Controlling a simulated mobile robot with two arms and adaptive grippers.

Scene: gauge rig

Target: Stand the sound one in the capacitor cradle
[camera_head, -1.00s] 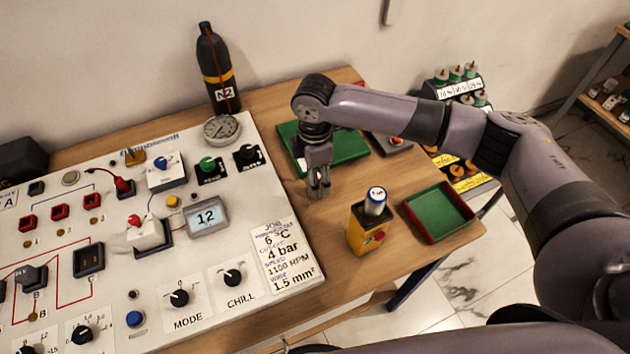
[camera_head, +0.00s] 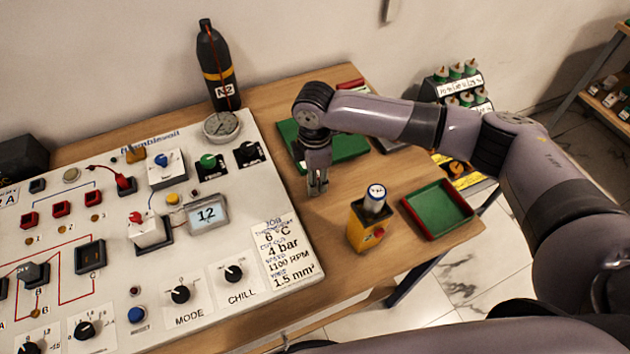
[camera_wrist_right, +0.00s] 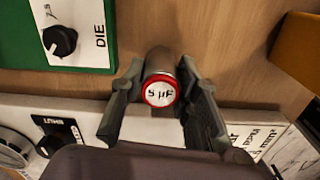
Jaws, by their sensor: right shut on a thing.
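My right gripper (camera_head: 317,188) points down over the wooden table, right of the white panel. In the right wrist view, its fingers (camera_wrist_right: 163,108) are shut on a capacitor (camera_wrist_right: 160,91), a grey cylinder with a red-ringed white top reading "5 µF". In the head view the fingers mostly hide this capacitor. A second capacitor (camera_head: 375,197), pale with a blue-ringed top, stands upright in a yellow box (camera_head: 362,232) to the right of my gripper. I cannot tell for sure which fixture is the capacitor cradle. My left gripper is not in view.
An empty green tray with a red rim (camera_head: 438,210) sits at the table's right edge. A green board (camera_head: 345,147) lies behind my gripper. The white panel (camera_head: 200,270) with knobs and switches fills the left. Bare table surrounds the yellow box.

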